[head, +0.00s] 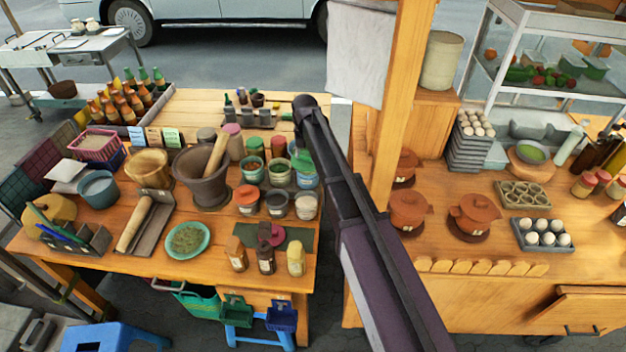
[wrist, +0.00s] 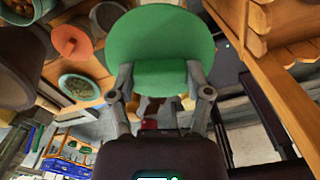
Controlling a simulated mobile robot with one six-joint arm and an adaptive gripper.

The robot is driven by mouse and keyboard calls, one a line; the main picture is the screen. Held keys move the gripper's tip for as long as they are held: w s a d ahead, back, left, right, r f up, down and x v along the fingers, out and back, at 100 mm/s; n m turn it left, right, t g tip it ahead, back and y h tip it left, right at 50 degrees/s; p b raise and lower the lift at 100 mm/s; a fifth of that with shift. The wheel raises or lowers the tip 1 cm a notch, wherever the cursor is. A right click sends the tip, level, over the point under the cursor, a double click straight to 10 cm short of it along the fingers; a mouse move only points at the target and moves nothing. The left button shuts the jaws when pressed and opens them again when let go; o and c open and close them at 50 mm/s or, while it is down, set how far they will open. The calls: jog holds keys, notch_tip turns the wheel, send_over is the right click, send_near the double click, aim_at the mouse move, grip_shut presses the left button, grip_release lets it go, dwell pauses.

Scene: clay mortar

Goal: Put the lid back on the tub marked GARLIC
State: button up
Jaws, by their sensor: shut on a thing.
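My gripper (wrist: 160,85) is shut on a green round lid (wrist: 160,40), which stands tilted between the two fingers in the wrist view. In the head view the green lid (head: 302,161) shows below the end of my arm, over the back right of a cluster of small tubs. The tubs include a green one (head: 252,173), a pale green-rimmed one (head: 279,177), a blue one (head: 306,181) partly hidden under the lid, and one with an orange lid (head: 247,195). The labels are too small to read, so I cannot tell which is GARLIC.
A stone mortar with a wooden pestle (head: 217,153) stands left of the tubs. Small bottles (head: 265,260) stand in front, near a dark green mat (head: 298,238). A wooden post (head: 402,100) and a counter with clay pots (head: 474,213) are to the right.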

jog(key=shift+w+d+f, duration=0.1)
jog(key=shift+w, duration=0.05)
jog(key=shift+a, duration=0.2)
notch_tip(320, 180, down, 11)
jog(key=m+b, duration=0.1)
jog(key=b, duration=1)
jog(key=shift+f+m, duration=0.2)
jog(key=shift+m, duration=0.2)
jog(key=shift+f+b, duration=0.2)
jog(key=shift+b, duration=0.2)
jog(key=shift+f+b, duration=2.95)
jog(key=shift+b, duration=0.05)
jog(key=shift+f, duration=0.15)
jog(key=o, duration=1)
jog(key=shift+c, duration=0.2)
